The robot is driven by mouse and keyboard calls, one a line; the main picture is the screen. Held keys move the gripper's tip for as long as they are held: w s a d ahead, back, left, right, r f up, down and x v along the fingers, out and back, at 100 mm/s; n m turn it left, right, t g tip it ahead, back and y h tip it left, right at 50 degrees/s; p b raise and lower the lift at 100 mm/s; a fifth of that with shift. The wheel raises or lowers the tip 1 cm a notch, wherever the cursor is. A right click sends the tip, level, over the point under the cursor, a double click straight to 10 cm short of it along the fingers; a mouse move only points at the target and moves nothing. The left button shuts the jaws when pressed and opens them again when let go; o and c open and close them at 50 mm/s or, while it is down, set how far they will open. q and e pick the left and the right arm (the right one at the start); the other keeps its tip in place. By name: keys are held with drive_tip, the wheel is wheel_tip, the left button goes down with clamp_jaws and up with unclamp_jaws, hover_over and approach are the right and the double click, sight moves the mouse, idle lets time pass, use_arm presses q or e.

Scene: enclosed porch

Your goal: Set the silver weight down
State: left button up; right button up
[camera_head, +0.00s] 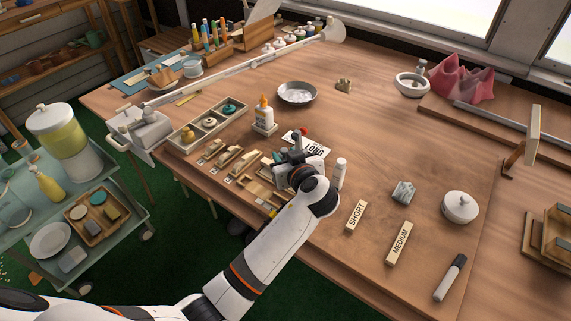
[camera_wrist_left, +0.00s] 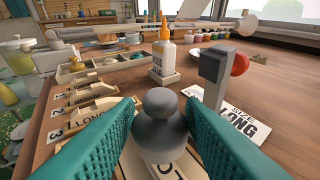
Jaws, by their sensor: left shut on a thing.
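The silver weight (camera_wrist_left: 160,132) is a grey rounded body with a knob on top, between the two teal fingers of my left gripper (camera_wrist_left: 161,105) in the left wrist view. The fingers are shut on it. Below it is a pale wooden piece (camera_wrist_left: 135,165) with dark lettering, partly hidden; I cannot tell if the weight touches it. In the head view my left gripper (camera_head: 284,167) is over the near edge of the table, and it mostly hides the weight. My right gripper is not in view.
A glue bottle (camera_head: 264,111) is behind. Wooden blocks SHORT (camera_head: 356,216) and MEDIUM (camera_head: 398,243) lie right; bare tabletop (camera_head: 370,135) is behind them.

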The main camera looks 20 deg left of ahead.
use_arm(q)
drive_tip(key=shift+f, duration=1.5)
drive_tip(key=shift+f, duration=0.15)
drive_tip(key=o, duration=1.1)
